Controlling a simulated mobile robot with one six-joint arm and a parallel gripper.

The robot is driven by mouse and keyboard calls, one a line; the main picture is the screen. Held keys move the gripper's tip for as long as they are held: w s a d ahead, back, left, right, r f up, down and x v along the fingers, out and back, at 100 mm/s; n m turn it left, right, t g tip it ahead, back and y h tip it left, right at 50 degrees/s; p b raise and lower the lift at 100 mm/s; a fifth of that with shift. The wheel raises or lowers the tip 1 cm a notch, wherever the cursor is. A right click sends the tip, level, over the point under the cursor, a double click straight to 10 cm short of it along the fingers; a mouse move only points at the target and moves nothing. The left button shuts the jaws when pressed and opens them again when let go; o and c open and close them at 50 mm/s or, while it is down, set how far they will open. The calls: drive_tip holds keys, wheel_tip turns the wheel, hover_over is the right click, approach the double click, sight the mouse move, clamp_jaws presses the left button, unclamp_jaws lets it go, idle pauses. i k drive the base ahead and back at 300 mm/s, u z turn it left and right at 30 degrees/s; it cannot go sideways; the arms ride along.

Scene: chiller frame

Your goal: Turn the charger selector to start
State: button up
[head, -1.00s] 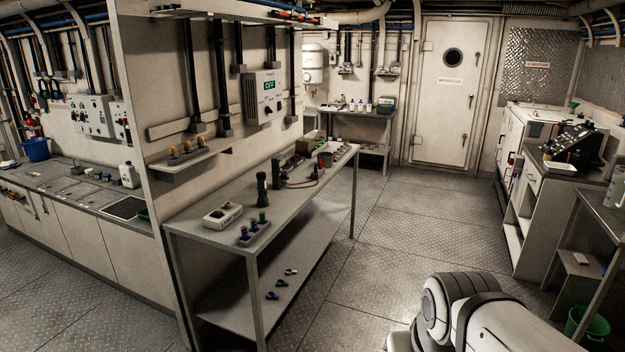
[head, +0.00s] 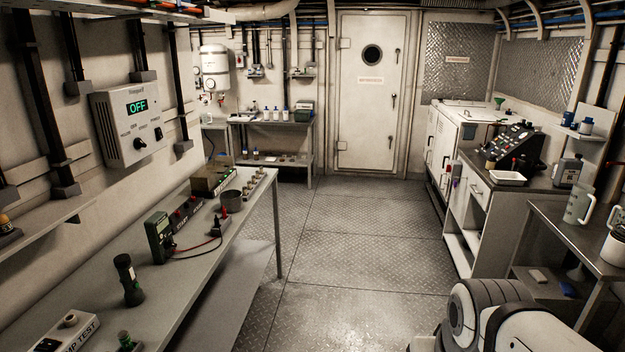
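The charger box (head: 132,122) is a white wall unit at the left of the head view, above the long metal bench. Its display (head: 138,107) reads OFF in green. The dark selector knob (head: 139,143) sits below the display with small labels around it, too small to read surely. A second small dark control (head: 158,133) is to its right. My gripper is not in view. Only a white and dark part of my own arm shows at the lower right, well away from the charger.
Clear floor (head: 320,250) runs to the closed door (head: 370,95). Counters and a side table (head: 590,240) line the right.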

sight(138, 143)
drive_tip(key=u, duration=0.15)
drive_tip(key=i, duration=1.6)
drive_tip(key=u, duration=0.95)
drive_tip(key=i, duration=1.55)
drive_tip(key=u, duration=0.65)
